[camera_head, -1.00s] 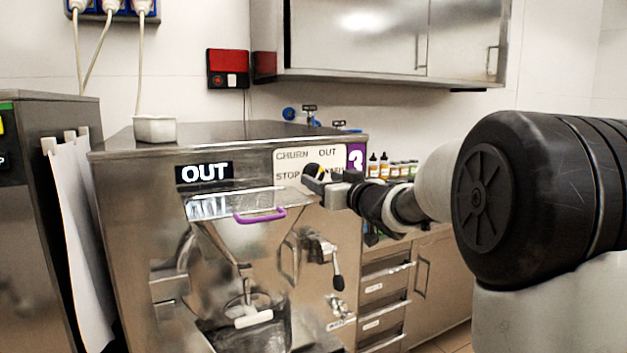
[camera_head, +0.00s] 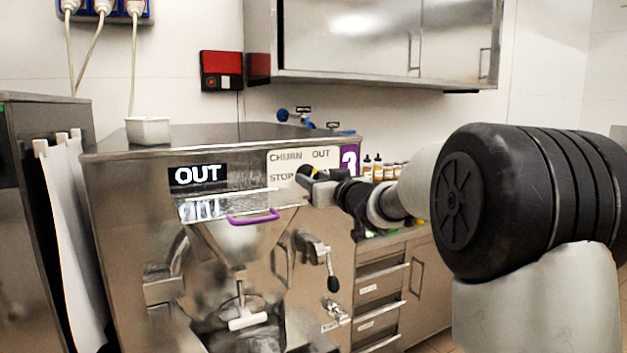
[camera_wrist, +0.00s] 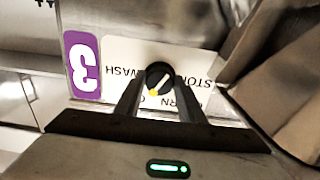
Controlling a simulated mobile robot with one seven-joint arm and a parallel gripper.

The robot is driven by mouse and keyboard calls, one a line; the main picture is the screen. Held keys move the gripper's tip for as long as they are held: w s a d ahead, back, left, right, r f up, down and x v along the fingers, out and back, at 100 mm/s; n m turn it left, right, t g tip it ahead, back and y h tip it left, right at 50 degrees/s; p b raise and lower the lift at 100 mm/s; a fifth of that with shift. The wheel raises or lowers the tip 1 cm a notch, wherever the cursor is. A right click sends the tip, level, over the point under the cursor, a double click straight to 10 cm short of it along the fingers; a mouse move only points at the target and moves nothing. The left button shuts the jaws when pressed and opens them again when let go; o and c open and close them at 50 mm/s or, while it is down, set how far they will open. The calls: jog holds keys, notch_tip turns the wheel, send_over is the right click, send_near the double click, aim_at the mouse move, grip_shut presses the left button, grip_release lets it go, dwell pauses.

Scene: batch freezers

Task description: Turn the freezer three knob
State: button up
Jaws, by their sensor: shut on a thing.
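Freezer three (camera_head: 118,215) is the steel machine with a purple "3" label, which also shows upside down in the wrist view (camera_wrist: 83,66). Its black round knob (camera_wrist: 158,77) has a pale pointer line and sits on the white label plate marked with "CHURN", "OUT", "STOP" and "WASH". My gripper (camera_wrist: 158,98) is at the knob, with one finger on each side, shut on it. In the head view my gripper (camera_head: 312,183) reaches the panel from the right and hides the knob's face and part of the plate.
A purple-handled chute lid (camera_head: 253,217) and a black-tipped lever (camera_head: 332,280) stick out below the panel. A white tub (camera_head: 148,130) stands on the machine's top. Steel drawers (camera_head: 380,290) and bottles stand at the right, with a wall cabinet (camera_head: 390,40) above.

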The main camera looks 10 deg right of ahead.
jog(key=shift+n, duration=0.3)
jog(key=n+b, duration=0.8)
jog(key=n, duration=1)
jog(key=shift+r+n+b, duration=0.15)
jog(key=shift+n+b, duration=0.2)
jog(key=shift+n, duration=0.05)
jog(key=shift+r+n+b, duration=0.15)
jog(key=shift+n+b, duration=0.85)
jog(key=shift+n, duration=1.3)
jog(key=shift+r, duration=0.1)
jog(key=o, duration=1)
jog(key=shift+w, duration=0.1)
jog(key=shift+o, duration=0.2)
jog(key=shift+f, duration=0.2)
